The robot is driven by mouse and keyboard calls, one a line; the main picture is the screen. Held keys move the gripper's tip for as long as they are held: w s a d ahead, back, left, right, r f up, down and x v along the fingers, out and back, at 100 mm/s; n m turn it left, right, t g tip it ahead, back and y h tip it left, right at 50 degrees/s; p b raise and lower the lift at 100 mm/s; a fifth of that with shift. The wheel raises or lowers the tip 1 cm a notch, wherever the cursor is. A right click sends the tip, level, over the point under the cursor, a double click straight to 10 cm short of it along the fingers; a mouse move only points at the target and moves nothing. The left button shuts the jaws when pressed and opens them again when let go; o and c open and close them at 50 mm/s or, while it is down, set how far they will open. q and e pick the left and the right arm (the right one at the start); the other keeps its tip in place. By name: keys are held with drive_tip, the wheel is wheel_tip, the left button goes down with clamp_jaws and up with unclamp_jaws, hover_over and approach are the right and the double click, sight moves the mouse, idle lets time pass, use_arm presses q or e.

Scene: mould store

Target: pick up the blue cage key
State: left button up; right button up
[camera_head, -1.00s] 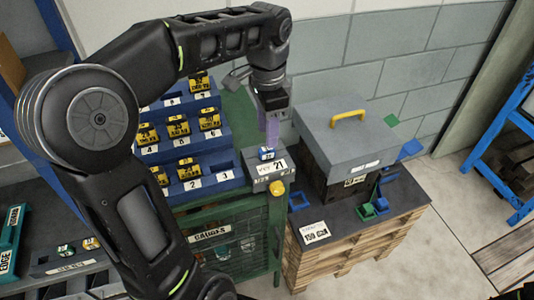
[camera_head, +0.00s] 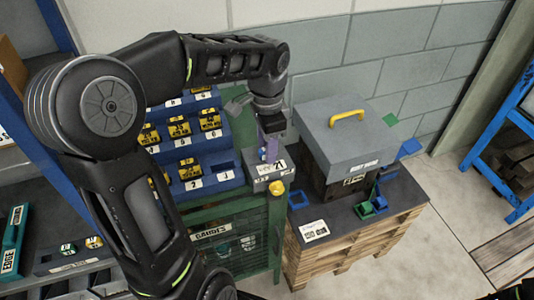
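The blue cage key (camera_head: 263,154) is a small blue piece with a pale label on top of the grey box marked 21 (camera_head: 262,184), at the right end of the green cabinet. My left gripper (camera_head: 271,155) reaches down from above at the key, its purplish fingers beside or around it. The fingers partly cover the key, and I cannot tell whether they touch it or how far apart they are. My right gripper is not in view.
A blue stepped rack (camera_head: 225,185) with yellow numbered blocks stands just left of the key. To the right, a grey-lidded box (camera_head: 350,140) with a yellow handle sits on a dark-topped pallet (camera_head: 405,198). A yellow knob (camera_head: 277,188) is on the grey box's front.

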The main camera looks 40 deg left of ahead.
use_arm(q)
clamp_jaws()
idle(0.3)
idle(0.3)
